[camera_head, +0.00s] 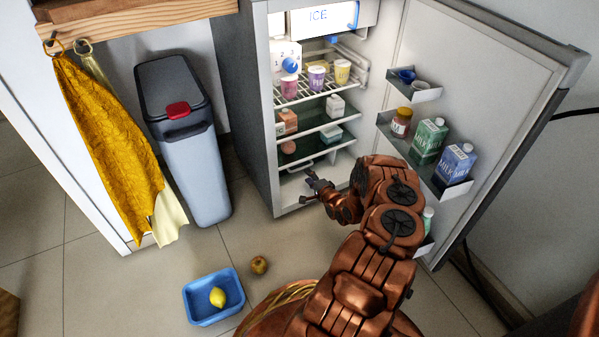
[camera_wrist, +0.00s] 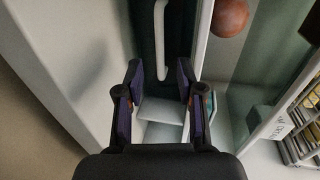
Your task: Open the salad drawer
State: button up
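The fridge (camera_head: 240,110) stands open. The salad drawer is low inside it, and its pale bar handle (camera_head: 301,166) shows in the head view just above my gripper (camera_head: 313,183). In the wrist view the white handle (camera_wrist: 160,42) runs along a dark strip, mostly beyond the fingertips. My gripper (camera_wrist: 160,75) is open, its two fingers apart with nothing between them. The handle lines up with the gap between the fingers, and I see no contact. The drawer appears closed, though my arm hides part of the fridge's lower right.
The fridge door (camera_head: 480,90) is swung wide to the right, with cartons and a jar on its racks. Shelves with cups and boxes are above the gripper. A grey bin (camera_head: 195,165) stands left. A blue tub (camera_head: 190,300) with a lemon (camera_head: 218,297) and a brown fruit (camera_head: 259,265) are on the floor.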

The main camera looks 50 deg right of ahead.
aim_at(301, 168)
jog(key=shift+b+x, duration=1.45)
jog(key=shift+x, duration=2)
jog(key=shift+w+f, duration=0.1)
jog(key=shift+w, duration=0.3)
grip_shut()
